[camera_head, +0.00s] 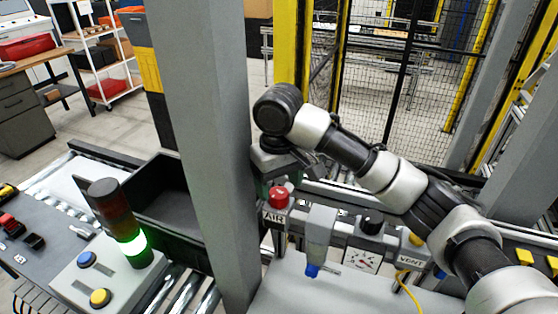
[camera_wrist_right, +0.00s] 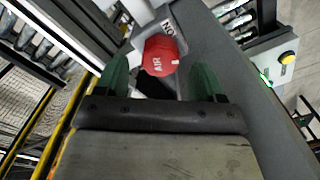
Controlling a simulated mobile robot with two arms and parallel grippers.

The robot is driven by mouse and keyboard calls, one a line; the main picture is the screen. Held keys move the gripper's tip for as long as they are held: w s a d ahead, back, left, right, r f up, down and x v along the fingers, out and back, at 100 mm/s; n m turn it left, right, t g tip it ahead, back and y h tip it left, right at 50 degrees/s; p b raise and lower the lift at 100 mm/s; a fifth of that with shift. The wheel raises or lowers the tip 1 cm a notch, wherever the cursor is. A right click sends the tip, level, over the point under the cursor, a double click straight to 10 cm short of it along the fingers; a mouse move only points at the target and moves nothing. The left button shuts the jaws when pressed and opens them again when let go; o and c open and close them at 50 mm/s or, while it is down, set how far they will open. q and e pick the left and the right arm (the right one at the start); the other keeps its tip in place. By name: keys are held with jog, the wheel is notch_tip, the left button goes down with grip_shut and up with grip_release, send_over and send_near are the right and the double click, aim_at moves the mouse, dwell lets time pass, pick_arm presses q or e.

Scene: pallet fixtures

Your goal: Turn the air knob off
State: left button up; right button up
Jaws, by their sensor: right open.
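The red air knob (camera_head: 278,197) sits on the grey valve rail, above a white AIR label (camera_head: 274,216). My right gripper (camera_head: 270,180) reaches it from above and behind, mostly hidden by its own wrist in the head view. In the right wrist view the red knob (camera_wrist_right: 160,55), marked AIR, shows between and slightly beyond the two green fingers of my open right gripper (camera_wrist_right: 160,76). Gaps show on both sides, so the fingers look apart from it. A small white lettered label (camera_wrist_right: 169,27) is beside the knob. My left gripper is not in view.
A grey post (camera_head: 208,150) stands just left of the knob. Right of it on the rail are a grey filter bowl (camera_head: 320,228), a gauge (camera_head: 361,260), a black knob (camera_head: 371,224) and a VENT label (camera_head: 410,261). A lit green stack light (camera_head: 133,244) stands at left.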

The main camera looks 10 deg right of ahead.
aim_at(279, 192)
notch_tip(279, 192, up, 8)
jog(key=shift+r+b, duration=0.15)
jog(key=shift+b, duration=0.2)
